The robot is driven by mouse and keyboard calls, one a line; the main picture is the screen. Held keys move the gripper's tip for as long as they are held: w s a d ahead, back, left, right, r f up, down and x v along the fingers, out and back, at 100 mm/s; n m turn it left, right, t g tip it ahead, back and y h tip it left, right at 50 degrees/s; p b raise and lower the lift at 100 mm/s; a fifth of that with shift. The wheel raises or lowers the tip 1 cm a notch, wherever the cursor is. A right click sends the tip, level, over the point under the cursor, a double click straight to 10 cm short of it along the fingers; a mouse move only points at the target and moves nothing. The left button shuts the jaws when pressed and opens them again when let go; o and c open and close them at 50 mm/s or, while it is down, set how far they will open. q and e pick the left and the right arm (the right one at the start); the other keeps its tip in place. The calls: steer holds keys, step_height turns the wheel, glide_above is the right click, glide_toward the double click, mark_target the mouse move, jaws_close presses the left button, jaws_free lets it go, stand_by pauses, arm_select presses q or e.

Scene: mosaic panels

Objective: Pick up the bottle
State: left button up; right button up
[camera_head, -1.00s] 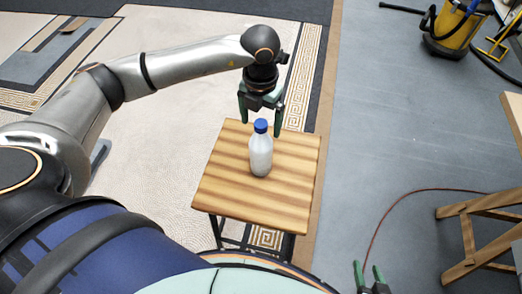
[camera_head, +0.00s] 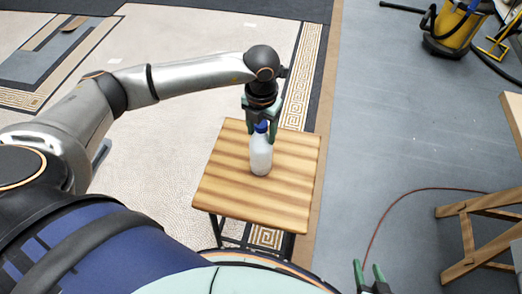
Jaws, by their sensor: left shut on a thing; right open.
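A white bottle (camera_head: 260,158) with a blue cap stands upright on a small striped wooden table (camera_head: 228,186). My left gripper (camera_head: 260,132) is above it and shut on its top, with the green fingers on either side of the blue cap. The cap is partly hidden by the gripper. The bottle's base appears to be on the tabletop. My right gripper (camera_head: 370,274) is at the bottom edge, open and empty, far from the bottle.
A yellow vacuum cleaner (camera_head: 455,28) stands at the top right. A wooden trestle (camera_head: 470,235) is at the right edge, with a red cable (camera_head: 385,215) on the grey floor near it. The tabletop around the bottle is clear.

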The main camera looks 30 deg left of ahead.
arm_select(q)
jaws_close()
steer(key=shift+r, duration=0.1)
stand_by(0.5)
